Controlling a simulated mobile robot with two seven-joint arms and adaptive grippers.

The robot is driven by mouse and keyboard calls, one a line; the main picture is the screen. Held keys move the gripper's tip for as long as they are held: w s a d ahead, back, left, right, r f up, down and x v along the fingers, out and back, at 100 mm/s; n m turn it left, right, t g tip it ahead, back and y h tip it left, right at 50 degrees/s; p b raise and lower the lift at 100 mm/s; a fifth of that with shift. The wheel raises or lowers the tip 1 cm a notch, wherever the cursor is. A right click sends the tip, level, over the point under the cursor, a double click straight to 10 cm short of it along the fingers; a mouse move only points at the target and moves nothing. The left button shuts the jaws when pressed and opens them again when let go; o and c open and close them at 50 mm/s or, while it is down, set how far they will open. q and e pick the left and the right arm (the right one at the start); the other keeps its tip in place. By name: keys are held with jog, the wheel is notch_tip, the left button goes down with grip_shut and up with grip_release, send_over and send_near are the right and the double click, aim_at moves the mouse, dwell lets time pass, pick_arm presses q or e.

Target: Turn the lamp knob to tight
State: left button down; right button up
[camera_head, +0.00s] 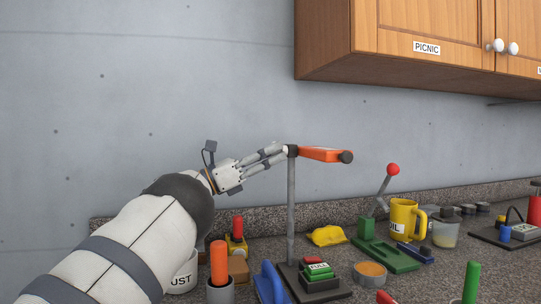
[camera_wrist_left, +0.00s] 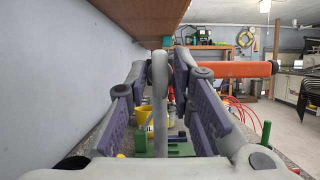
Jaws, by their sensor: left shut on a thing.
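The lamp stands on the counter, with a grey upright post (camera_head: 291,205) and an orange arm (camera_head: 322,154) reaching right from its top to a dark round end (camera_head: 346,157). A dark grey knob (camera_head: 292,150) sits at the top of the post. My left gripper (camera_head: 283,153) comes in from the left and is shut on this knob. In the left wrist view the rounded grey knob (camera_wrist_left: 159,66) is between the purple finger pads, and the orange arm (camera_wrist_left: 235,69) extends right behind the right finger. Any tight marking cannot be made out. My right gripper is not in view.
Around the lamp's foot are a green block (camera_head: 319,270), a blue object (camera_head: 269,284) and an orange-handled item (camera_head: 219,262). A yellow mug (camera_head: 403,218) and a green base with a red-balled lever (camera_head: 393,169) stand to the right. A wooden cabinet (camera_head: 424,47) hangs above.

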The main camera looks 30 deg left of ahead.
pick_arm(q)
jog(key=c, duration=1.6)
grip_release()
jog(key=shift+c, duration=0.2)
jog(key=v, duration=1.2)
